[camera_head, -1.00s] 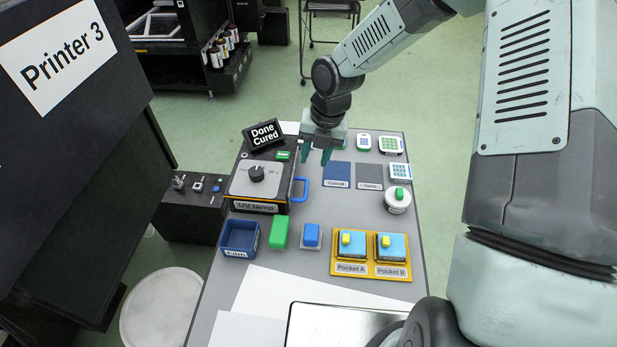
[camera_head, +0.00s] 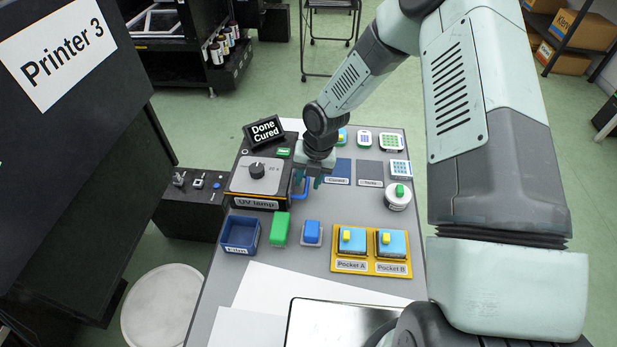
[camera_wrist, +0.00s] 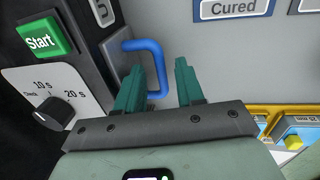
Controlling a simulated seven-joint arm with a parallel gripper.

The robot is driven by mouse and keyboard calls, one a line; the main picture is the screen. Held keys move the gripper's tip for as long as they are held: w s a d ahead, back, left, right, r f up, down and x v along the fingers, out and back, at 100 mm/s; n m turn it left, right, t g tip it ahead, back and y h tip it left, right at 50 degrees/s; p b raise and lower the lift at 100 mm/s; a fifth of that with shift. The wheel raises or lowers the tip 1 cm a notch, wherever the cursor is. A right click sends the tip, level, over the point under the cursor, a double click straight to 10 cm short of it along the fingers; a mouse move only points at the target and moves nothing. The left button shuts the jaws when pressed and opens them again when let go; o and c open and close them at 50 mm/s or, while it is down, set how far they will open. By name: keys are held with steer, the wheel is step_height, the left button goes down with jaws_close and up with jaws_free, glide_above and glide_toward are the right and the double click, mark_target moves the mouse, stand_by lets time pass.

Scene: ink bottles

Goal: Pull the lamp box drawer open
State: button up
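The UV lamp box (camera_head: 245,190) is a dark box with a grey top and a dial, on the left of the table. Its blue drawer handle (camera_head: 304,194) sticks out from its right side, partly hidden by my gripper (camera_head: 308,182). The drawer looks flush with the box. In the wrist view, the blue handle (camera_wrist: 156,50) curves out from a grey front plate (camera_wrist: 116,58). My gripper (camera_wrist: 160,82) is open there, with the handle's outer bar between its two green fingers. I cannot tell whether a finger touches it.
A Done Cured sign (camera_head: 264,131) stands behind the lamp box. A dark blue tray (camera_head: 240,235), a green block (camera_head: 280,229) and a blue block (camera_head: 312,232) are in front. A yellow pocket tray (camera_head: 370,264) is front right. Labelled blue and grey pads lie right of my gripper.

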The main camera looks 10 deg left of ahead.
jaws_close()
steer(key=d, duration=1)
steer(key=shift+a, duration=0.1)
steer(key=shift+o, duration=0.3)
jaws_free()
